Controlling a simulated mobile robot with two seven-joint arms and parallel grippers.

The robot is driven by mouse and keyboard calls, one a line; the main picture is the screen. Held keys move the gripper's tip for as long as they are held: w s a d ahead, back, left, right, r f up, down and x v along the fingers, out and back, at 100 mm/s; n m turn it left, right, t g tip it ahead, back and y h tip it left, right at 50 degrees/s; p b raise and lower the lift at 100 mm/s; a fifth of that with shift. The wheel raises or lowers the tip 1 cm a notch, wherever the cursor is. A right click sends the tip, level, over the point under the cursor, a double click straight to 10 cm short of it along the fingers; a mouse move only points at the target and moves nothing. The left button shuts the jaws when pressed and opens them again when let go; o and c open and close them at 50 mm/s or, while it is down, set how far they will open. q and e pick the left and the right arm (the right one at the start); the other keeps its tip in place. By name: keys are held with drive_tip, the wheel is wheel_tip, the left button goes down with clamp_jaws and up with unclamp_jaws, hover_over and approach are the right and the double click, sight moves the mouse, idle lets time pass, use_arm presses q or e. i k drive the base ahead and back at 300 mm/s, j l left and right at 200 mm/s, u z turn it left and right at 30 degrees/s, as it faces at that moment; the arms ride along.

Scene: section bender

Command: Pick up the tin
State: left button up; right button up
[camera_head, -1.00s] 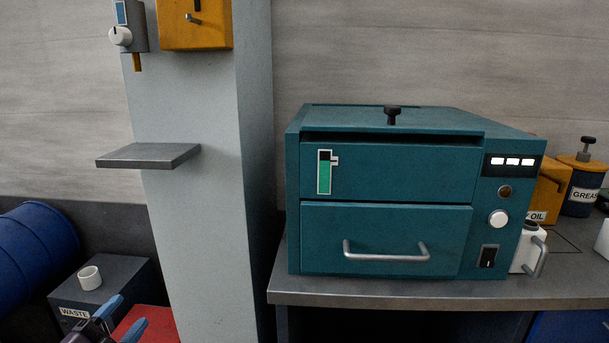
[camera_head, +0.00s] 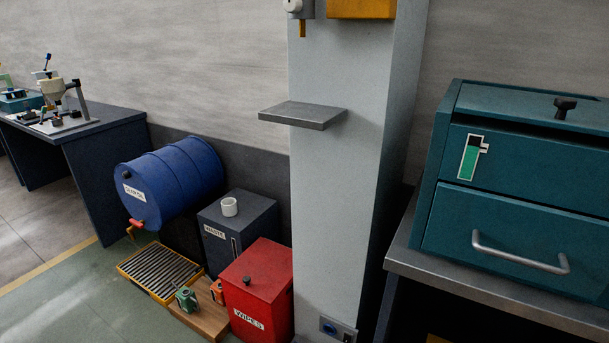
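I cannot tell for sure which thing is the tin. A small green can-like thing (camera_head: 186,299) and a small orange and dark one (camera_head: 217,291) stand on a low wooden board (camera_head: 203,318) on the floor, left of the red bin. Neither of my grippers is in view.
A blue drum (camera_head: 178,180) lies on its side above a yellow-edged floor grate (camera_head: 128,271). A red WIPES bin (camera_head: 262,285) stands beside the grey column (camera_head: 345,220). A teal cabinet (camera_head: 515,170) sits on a bench at right. Floor at lower left is clear.

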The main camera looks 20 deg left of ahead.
sight(230, 206)
drive_tip(key=u, duration=1.25)
drive_tip(key=i+j+z, duration=0.1)
drive_tip(key=i+j, duration=0.25)
drive_tip(key=i+j+z, duration=0.15)
drive_tip(key=i+j, duration=0.2)
drive_tip(key=i+j+z, duration=0.1)
drive_tip(key=i+j, duration=0.3)
drive_tip(key=i+j+z, duration=0.1)
drive_tip(key=i+j, duration=0.25)
drive_tip(key=i+j+z, duration=0.1)
drive_tip(key=i+j, duration=0.2)
drive_tip(key=j, duration=0.3)
drive_tip(key=i+j+z, duration=0.15)
drive_tip(key=i+j, duration=0.15)
drive_tip(key=j, duration=0.2)
drive_tip(key=i+j+z, duration=0.1)
drive_tip(key=i+j, duration=0.15)
drive_tip(key=j, duration=0.25)
drive_tip(key=i+j+z, duration=0.1)
drive_tip(key=i+j, duration=0.2)
drive_tip(key=j, duration=0.25)
